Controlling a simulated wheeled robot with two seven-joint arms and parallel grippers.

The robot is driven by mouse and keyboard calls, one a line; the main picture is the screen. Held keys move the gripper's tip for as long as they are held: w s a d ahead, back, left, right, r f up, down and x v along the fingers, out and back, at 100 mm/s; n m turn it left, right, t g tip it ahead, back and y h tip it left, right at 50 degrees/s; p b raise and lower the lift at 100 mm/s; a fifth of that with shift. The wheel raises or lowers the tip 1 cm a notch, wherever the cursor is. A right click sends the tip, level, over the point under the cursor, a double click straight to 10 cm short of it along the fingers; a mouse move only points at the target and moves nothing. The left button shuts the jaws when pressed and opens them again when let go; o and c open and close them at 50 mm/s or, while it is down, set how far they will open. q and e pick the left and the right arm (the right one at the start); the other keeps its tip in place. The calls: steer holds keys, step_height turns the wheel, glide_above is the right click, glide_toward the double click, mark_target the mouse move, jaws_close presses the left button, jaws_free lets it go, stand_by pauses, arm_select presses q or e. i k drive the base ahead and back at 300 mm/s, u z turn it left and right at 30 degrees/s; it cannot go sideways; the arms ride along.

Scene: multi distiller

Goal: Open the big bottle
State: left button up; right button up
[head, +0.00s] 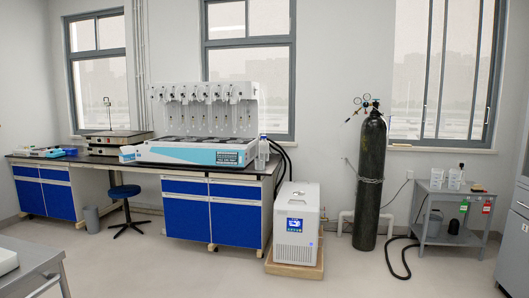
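A tall black gas cylinder (369,200), the biggest bottle-shaped thing in view, stands upright against the back wall, right of centre. A chain (370,180) runs around its middle. A valve with round gauges (367,101) sits on its top. I cannot tell from here whether the valve is open or shut. Neither of my grippers shows in the head view.
A white chiller box (297,222) stands on a wooden base left of the cylinder. A small grey table (447,238) is to its right, with a black hose (398,268) on the floor between. A blue-fronted bench (233,218) carries the white distiller (205,149). Open floor lies in front.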

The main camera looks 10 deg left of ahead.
mark_target(263, 145)
steer(key=u, duration=0.8)
steer(key=i, duration=5)
steer(key=z, duration=0.95)
